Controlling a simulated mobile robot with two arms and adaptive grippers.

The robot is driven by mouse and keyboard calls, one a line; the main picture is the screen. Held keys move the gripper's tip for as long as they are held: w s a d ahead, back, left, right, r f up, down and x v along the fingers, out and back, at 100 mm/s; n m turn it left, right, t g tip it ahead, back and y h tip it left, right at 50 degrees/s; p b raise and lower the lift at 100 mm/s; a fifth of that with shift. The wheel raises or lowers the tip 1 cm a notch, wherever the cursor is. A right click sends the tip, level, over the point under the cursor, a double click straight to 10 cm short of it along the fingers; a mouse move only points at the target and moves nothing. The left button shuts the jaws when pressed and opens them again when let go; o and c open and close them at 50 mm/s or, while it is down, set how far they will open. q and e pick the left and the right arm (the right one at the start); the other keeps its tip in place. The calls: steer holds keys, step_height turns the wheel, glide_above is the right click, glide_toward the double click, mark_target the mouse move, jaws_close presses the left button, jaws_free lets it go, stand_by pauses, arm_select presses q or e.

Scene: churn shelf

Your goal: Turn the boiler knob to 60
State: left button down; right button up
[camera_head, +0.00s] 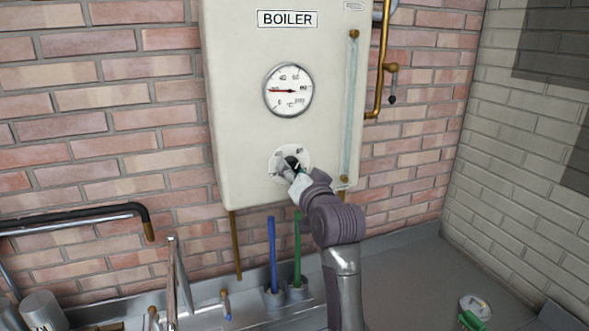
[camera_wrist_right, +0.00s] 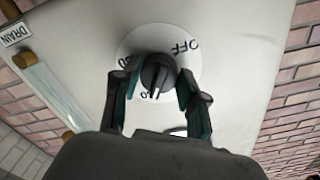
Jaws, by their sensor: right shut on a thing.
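The white boiler (camera_head: 230,110) hangs on the brick wall. Its dark round knob (camera_head: 292,163) sits on a white dial plate (camera_head: 304,154) low on the front, partly hidden by my right gripper (camera_head: 287,172). In the right wrist view, the knob (camera_wrist_right: 157,72) is between the fingers of my right gripper (camera_wrist_right: 157,82), which is shut on it. A pale mark on the knob points down in that view, towards a partly hidden number. The upside-down word OFF is at the dial's upper right. The round gauge (camera_head: 288,90) has its red needle pointing left. My left gripper is out of view.
A glass level tube (camera_head: 351,110) and a brass pipe (camera_head: 378,80) run along the boiler's right side. The grey counter at right is mostly clear.

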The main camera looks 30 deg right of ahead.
steer(key=shift+r+m, duration=0.25)
steer(key=shift+m, duration=0.45)
steer(key=o, duration=0.9)
steer(key=shift+c, duration=0.2)
steer(key=shift+o, duration=1.3)
steer(key=shift+w, duration=0.1)
steer(key=shift+f, duration=0.2)
steer(key=v, duration=1.2)
